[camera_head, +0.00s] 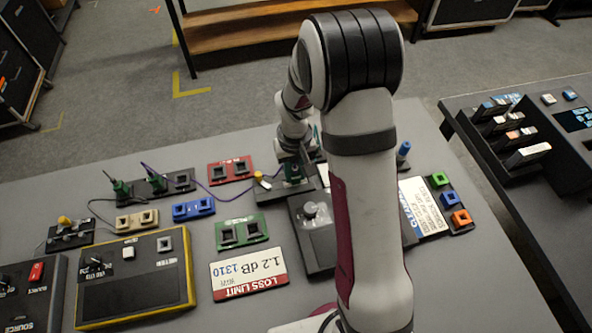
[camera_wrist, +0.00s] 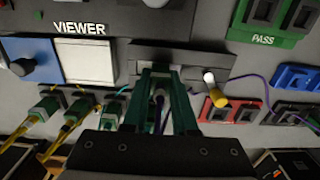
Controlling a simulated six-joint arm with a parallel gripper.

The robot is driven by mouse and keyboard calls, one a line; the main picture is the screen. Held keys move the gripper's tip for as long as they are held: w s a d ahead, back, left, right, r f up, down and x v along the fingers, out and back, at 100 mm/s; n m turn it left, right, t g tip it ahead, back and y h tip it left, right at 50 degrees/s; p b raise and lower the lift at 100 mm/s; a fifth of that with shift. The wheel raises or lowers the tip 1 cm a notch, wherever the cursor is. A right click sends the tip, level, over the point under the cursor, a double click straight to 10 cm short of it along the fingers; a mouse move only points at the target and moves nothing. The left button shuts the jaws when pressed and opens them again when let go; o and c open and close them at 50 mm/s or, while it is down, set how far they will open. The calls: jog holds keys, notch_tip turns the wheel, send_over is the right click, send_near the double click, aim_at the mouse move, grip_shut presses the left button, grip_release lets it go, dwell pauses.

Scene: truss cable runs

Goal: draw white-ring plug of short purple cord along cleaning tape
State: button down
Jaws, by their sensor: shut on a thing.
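My gripper (camera_wrist: 162,78) is shut on a dark plug (camera_wrist: 158,97) with a purple boot, held between green fingers. The fingertips are over the edge of a dark grey block (camera_wrist: 210,60), apparently the cleaning-tape unit; it also shows in the head view (camera_head: 276,196). I cannot tell whether the plug tip touches the tape, and no white ring is visible on it. The purple cord (camera_head: 217,194) runs left toward a black socket block and also shows in the wrist view (camera_wrist: 250,78). My gripper shows small in the head view (camera_head: 292,168), partly hidden by my arm.
A yellow-and-white knob (camera_wrist: 213,88) stands close beside the fingers. A red tray (camera_head: 232,170), a blue tray (camera_head: 193,208) and a green PASS tray (camera_head: 241,232) lie left. In the wrist view, green plugs with yellow cords (camera_wrist: 45,107) are left, below the VIEWER panel (camera_wrist: 85,60).

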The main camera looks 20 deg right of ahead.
jog(key=shift+a, duration=0.9)
dwell(0.3)
jog(key=shift+r, duration=0.1)
notch_tip(320, 180, up, 5)
jog(key=shift+r, duration=0.2)
dwell(0.5)
